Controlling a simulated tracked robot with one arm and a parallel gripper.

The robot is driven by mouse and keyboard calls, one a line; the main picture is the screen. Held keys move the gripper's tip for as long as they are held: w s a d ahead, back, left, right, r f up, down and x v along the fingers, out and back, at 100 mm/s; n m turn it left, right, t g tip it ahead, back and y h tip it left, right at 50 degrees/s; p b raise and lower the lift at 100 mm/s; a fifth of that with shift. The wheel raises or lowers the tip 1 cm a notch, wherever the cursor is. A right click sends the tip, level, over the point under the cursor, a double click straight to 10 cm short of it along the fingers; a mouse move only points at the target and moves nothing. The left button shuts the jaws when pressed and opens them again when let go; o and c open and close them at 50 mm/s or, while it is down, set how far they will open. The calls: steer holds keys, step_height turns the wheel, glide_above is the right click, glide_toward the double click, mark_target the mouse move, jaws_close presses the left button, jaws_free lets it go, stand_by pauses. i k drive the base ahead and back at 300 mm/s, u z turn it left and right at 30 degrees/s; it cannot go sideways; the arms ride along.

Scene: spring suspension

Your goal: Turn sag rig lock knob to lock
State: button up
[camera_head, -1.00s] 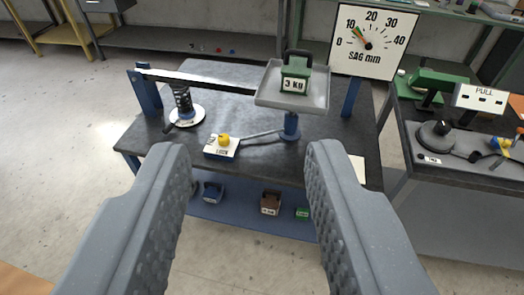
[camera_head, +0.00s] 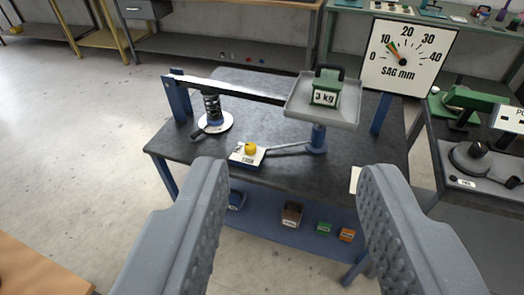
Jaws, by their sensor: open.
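The yellow lock knob (camera_head: 250,147) sits on a small white and blue labelled block (camera_head: 246,158) near the front of the dark bench top (camera_head: 345,150). A grey link runs from the block to the blue post under the grey tray (camera_head: 300,108). The tray holds a green 3 kg weight (camera_head: 326,88). A dark beam joins the tray to a blue upright, with a black spring (camera_head: 212,107) on a white disc beneath it. The sag dial (camera_head: 408,57) points near 10. My gripper (camera_head: 295,172) is open and empty, in front of the bench and apart from the knob.
A blue lower shelf (camera_head: 270,222) carries several small boxes. Another bench (camera_head: 470,215) with green equipment stands at the right. A wooden edge (camera_head: 35,265) shows at the lower left. The floor at the left is clear.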

mark_target(250, 148)
steer(key=z, duration=0.5)
steer(key=i, duration=1.65)
steer(key=u, duration=0.65)
